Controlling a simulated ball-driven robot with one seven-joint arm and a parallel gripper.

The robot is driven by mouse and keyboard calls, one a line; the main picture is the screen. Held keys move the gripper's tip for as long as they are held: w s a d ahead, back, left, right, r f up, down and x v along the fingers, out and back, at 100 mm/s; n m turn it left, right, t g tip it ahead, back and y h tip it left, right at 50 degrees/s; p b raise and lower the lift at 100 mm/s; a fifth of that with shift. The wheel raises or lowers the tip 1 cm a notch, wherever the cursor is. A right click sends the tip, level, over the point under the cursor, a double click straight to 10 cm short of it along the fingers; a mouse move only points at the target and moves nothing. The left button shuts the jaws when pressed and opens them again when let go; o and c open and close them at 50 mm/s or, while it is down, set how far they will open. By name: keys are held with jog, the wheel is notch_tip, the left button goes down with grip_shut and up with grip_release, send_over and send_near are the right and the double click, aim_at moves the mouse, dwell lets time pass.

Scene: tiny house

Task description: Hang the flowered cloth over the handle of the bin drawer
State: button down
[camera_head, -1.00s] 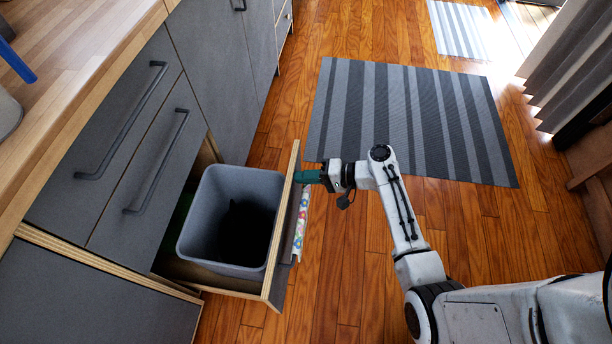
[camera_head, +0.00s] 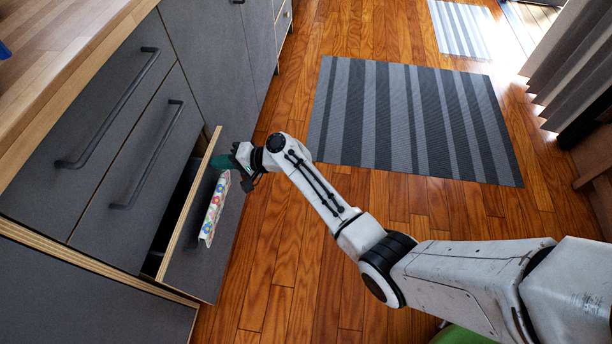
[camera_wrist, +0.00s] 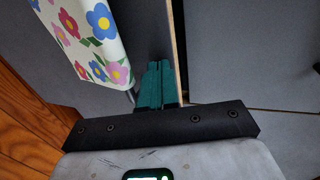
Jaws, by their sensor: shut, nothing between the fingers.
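The flowered cloth (camera_head: 215,207), white with coloured flowers, hangs on the outer front of the bin drawer (camera_head: 192,232). It also shows close up at the upper left of the wrist view (camera_wrist: 84,36). Most of the drawer's handle is hidden by the cloth; a bit of metal shows at its lower edge in the wrist view. The drawer is open only a little, and the bin is hidden. My gripper (camera_wrist: 155,66) has its green fingers together and empty. It is at the drawer front's far end, close to the top edge and beside the cloth, not holding it.
Two closed drawers with long dark handles (camera_head: 112,115) are above and left, under the wooden counter (camera_head: 75,45). A striped rug (camera_head: 410,120) lies on the wooden floor. The floor right of the drawer is free apart from my arm.

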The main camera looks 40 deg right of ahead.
aim_at(204, 159)
jog(key=w+a+b, duration=0.1)
jog(key=w, duration=0.1)
jog(key=w+a, duration=0.2)
jog(key=shift+b, duration=0.35)
jog(key=shift+w+a, duration=0.2)
jog(key=shift+w, duration=0.05)
jog(key=shift+w+r, duration=0.15)
jog(key=shift+r, duration=0.05)
jog(key=shift+a+r, duration=0.1)
